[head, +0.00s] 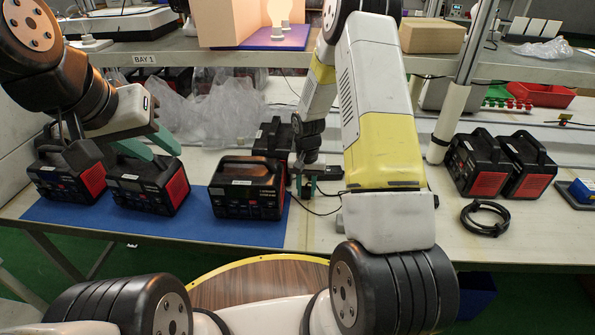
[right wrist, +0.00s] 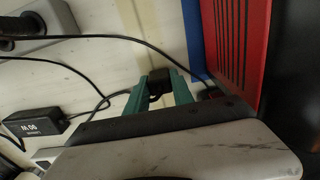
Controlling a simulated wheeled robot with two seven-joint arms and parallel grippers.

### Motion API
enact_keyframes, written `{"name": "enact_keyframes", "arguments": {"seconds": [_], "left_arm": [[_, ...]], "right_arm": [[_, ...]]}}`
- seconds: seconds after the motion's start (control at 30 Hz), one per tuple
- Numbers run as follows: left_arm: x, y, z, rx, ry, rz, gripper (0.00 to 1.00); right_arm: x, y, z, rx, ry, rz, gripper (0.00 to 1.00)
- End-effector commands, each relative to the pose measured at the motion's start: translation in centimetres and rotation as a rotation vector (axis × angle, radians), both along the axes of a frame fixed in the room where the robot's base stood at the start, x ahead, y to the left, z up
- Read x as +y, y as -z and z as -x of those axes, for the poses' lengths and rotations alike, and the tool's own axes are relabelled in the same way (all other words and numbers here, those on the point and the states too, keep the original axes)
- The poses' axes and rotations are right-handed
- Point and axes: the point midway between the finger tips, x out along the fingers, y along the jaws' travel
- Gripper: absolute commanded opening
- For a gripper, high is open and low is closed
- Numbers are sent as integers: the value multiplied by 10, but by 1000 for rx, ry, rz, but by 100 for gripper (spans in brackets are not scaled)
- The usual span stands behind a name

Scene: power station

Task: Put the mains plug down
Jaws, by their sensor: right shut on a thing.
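The mains plug (right wrist: 157,84) is a small black plug, seen in the right wrist view between the green fingers of my right gripper (right wrist: 158,95). The gripper is shut on it. In the head view my right gripper (head: 306,188) points down close to the table, just right of the front power station (head: 247,188); the plug is hard to make out there. Whether the plug touches the table is unclear. My left gripper (head: 148,146) has its green fingers apart, empty, above the left power stations (head: 148,184).
A blue mat (head: 200,222) lies under the power stations. A black adapter (right wrist: 33,122) and loose black cables lie beside the plug. A coiled cable (head: 485,218) lies at the right, and a shelf (head: 480,65) hangs above.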

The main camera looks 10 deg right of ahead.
Motion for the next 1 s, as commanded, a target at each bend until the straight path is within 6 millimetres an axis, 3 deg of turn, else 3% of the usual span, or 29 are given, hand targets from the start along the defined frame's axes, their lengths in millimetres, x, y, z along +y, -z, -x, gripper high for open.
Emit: {"name": "enact_keyframes", "arguments": {"seconds": [0.17, 0.2, 0.3, 0.67, 0.83, 1.0], "left_arm": [[0, 0, 0, 0, 0, 0, 36], [0, 0, 0, 0, 0, 0, 36], [0, 0, 0, 0, 0, 0, 36], [0, 0, 0, 0, 0, 0, 36], [0, 0, 0, 0, 0, 0, 36], [0, 0, 0, 0, 0, 0, 36]], "right_arm": [[0, 6, 0, 1, 0, 0, 0], [0, 5, 0, 0, 0, 0, 34], [0, 5, 0, 0, 0, 0, 50], [0, 2, 0, -1, 0, 0, 50], [0, -23, -1, -5, 1, 0, 50], [0, -61, -1, -5, 0, 0, 50]]}}
